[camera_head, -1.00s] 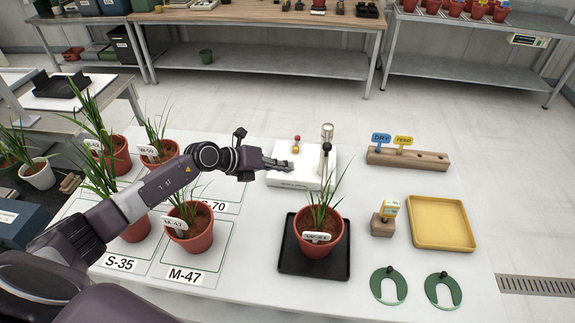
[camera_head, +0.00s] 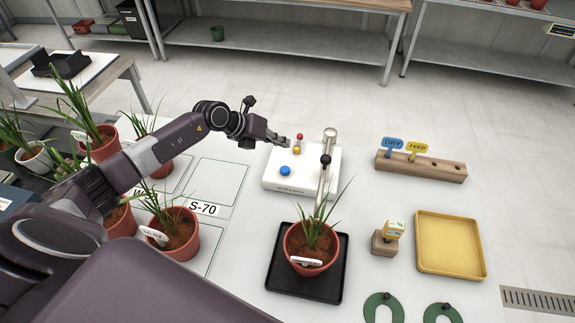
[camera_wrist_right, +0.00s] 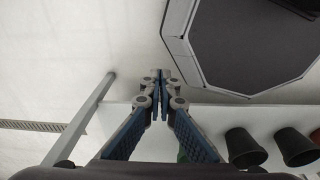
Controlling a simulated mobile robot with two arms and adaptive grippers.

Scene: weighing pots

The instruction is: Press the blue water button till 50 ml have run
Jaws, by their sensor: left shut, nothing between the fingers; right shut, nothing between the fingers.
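The blue water button (camera_head: 285,170) sits on the white dispenser base (camera_head: 308,189) in the head view, uncovered and in plain sight. My left gripper (camera_head: 284,140) is shut and empty at the base's back left corner. It appears behind the blue button in the picture, apart from it. The metal spout post (camera_head: 330,145) stands on the base, its arm reaching toward a potted plant (camera_head: 310,244) on a black tray (camera_head: 286,286). I see no volume reading. My right gripper (camera_wrist_right: 160,76) is shut and empty in the right wrist view.
A red-topped and yellow piece (camera_head: 298,143) stands by my left fingertips. A wooden block (camera_head: 444,171) with DRY and FEED tags, a yellow tray (camera_head: 477,242) and green collars (camera_head: 378,308) lie right. Several potted plants stand left under my arm.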

